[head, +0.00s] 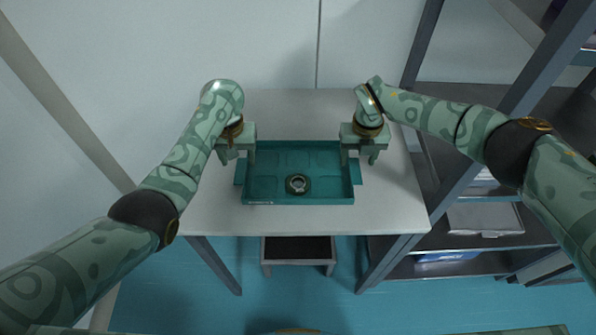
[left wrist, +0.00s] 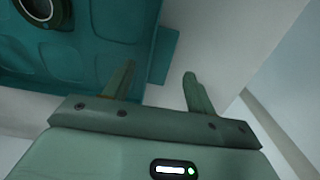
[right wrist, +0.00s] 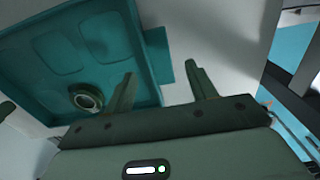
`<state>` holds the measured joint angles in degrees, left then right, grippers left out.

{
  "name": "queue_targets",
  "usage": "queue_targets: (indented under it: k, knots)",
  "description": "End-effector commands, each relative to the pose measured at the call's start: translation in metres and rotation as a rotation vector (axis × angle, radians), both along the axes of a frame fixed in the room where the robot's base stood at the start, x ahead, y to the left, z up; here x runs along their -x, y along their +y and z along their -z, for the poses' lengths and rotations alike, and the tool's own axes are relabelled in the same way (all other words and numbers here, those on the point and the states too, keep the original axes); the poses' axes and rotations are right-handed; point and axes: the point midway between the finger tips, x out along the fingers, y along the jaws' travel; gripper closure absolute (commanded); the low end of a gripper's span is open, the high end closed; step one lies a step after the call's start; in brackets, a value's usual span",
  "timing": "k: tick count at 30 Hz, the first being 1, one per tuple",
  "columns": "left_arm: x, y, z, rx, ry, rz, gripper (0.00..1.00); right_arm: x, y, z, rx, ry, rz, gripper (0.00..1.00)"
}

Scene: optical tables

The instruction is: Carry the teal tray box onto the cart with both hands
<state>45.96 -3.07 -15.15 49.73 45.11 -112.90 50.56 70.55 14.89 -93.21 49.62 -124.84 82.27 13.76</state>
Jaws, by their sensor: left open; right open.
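The teal tray box (head: 300,160) lies flat on the white table (head: 395,205), with a small tab on its left and right sides. A dark green ring-shaped part (head: 298,184) sits inside it. My left gripper (head: 237,160) is open over the tray's left side. In the left wrist view its fingers (left wrist: 157,88) are apart near the side tab (left wrist: 163,56), with nothing between them. My right gripper (head: 359,160) is open over the right side. In the right wrist view its fingers (right wrist: 163,88) are apart near the other tab (right wrist: 165,72). No cart is clearly identifiable.
A grey shelf rack (head: 470,170) with containers stands to the right of the table. A dark-topped low stool or platform (head: 298,250) is under the table's front edge. A pale wall is behind the table. Bare tabletop surrounds the tray.

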Motion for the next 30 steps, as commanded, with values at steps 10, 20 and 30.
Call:
queue_targets:
  k: [10, 20, 30]
  knots:
    - [0.0, 0.0, 0.034, -0.001, -0.001, 0.0, 0.44, 0.0, 0.0, 0.035, 0.0, 0.0, 0.0, 0.44]
    - [0.0, 0.0, 0.036, 0.0, -0.002, 0.0, 0.46, 0.0, 0.0, 0.036, 0.0, 0.0, 0.0, 0.46]
    - [0.0, 0.0, 0.036, 0.0, -0.002, 0.0, 0.98, 0.0, 0.0, 0.036, 0.0, 0.0, 0.0, 0.98]
